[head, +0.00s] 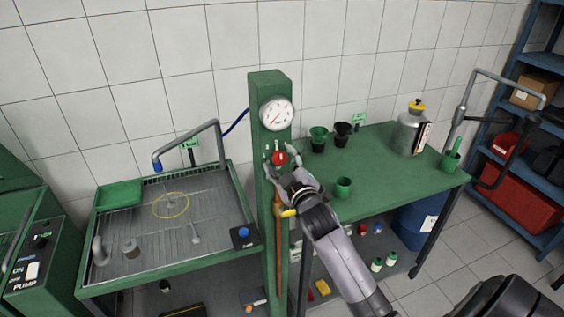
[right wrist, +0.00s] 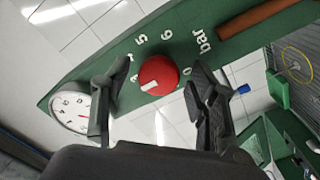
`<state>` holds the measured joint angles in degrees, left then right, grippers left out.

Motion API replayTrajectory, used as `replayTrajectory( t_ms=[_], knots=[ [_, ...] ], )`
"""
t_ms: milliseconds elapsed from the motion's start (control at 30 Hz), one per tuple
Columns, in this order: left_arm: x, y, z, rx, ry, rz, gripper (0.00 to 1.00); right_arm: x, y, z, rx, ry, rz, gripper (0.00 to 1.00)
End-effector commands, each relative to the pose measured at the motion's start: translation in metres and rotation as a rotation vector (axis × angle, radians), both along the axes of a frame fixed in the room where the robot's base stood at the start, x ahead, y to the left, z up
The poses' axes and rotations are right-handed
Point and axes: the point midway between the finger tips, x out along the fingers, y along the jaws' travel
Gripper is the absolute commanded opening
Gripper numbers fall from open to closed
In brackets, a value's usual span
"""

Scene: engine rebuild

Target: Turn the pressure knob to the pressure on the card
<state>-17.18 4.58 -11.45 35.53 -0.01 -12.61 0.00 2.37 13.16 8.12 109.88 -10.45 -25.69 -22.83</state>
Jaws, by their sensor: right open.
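The red pressure knob (head: 279,158) sits on the front of the green column (head: 270,88), below the round white gauge (head: 277,113). In the right wrist view the knob (right wrist: 158,74) has a white mark toward the lower left, and white numbers and "bar" stand around it. My right gripper (head: 281,164) is open at the knob. In the right wrist view its fingers stand on both sides of the knob, with gaps visible. The gauge (right wrist: 76,108) shows a red needle; its reading is too small to tell. I cannot make out a readable pressure card. My left gripper is not in view.
Left of the column is a wash tray (head: 222,240) with a bent spout. Right is a green table (head: 385,165) with green cups (head: 343,187), black cups (head: 342,134) and a metal canister (head: 409,133). A blue shelf (head: 553,160) stands far right.

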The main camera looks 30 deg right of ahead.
Motion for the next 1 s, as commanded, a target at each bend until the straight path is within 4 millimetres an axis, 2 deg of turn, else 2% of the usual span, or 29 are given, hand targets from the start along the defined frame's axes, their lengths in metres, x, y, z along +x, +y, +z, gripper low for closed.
replayTrajectory(
  t_ms=[233, 367, 800, 1000],
  knots=[
    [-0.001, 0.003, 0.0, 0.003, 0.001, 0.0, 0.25, -0.001, 0.0, 0.001, 0.0, -0.001, 0.0, 0.54],
    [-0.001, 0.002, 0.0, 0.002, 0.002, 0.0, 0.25, -0.011, 0.003, 0.0, -0.001, 0.0, 0.001, 0.54],
    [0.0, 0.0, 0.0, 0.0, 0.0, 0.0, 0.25, -0.093, 0.022, -0.001, 0.0, 0.002, -0.001, 0.54],
    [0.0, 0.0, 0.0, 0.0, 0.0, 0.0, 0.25, -0.113, 0.027, 0.0, 0.001, 0.0, 0.0, 0.54]
  ],
)
